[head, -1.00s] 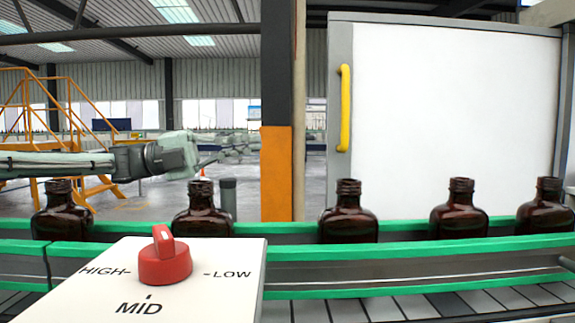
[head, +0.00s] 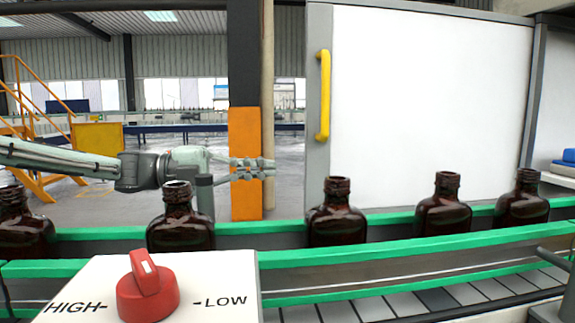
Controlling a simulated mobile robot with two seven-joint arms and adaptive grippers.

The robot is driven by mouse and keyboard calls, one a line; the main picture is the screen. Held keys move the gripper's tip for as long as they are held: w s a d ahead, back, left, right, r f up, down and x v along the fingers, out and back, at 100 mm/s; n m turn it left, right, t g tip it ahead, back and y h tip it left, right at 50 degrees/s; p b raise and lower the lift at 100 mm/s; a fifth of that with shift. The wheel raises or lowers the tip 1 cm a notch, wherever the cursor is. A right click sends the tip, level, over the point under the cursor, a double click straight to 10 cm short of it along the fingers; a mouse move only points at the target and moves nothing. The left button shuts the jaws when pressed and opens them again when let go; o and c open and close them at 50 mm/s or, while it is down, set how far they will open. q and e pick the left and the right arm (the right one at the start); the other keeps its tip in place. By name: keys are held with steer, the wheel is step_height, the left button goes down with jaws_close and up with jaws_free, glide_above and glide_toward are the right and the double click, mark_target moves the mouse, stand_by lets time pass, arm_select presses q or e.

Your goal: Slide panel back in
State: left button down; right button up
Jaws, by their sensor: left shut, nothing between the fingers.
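The white sliding panel (head: 430,105) stands upright behind the conveyor in a grey frame. Its yellow vertical handle (head: 323,95) is on the panel's left edge. My left gripper (head: 272,168) reaches in from the left, in front of the orange-based post, and is shut with nothing in it. It is left of the handle and lower, apart from it. My right gripper is not in view.
Several amber bottles (head: 337,213) stand on the green-railed conveyor (head: 400,248) in front of the panel. A white control box with a red knob (head: 147,288) is at the front left. The orange-based post (head: 244,140) stands left of the panel.

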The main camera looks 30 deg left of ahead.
arm_select(q)
steer(key=shift+x, duration=2.45)
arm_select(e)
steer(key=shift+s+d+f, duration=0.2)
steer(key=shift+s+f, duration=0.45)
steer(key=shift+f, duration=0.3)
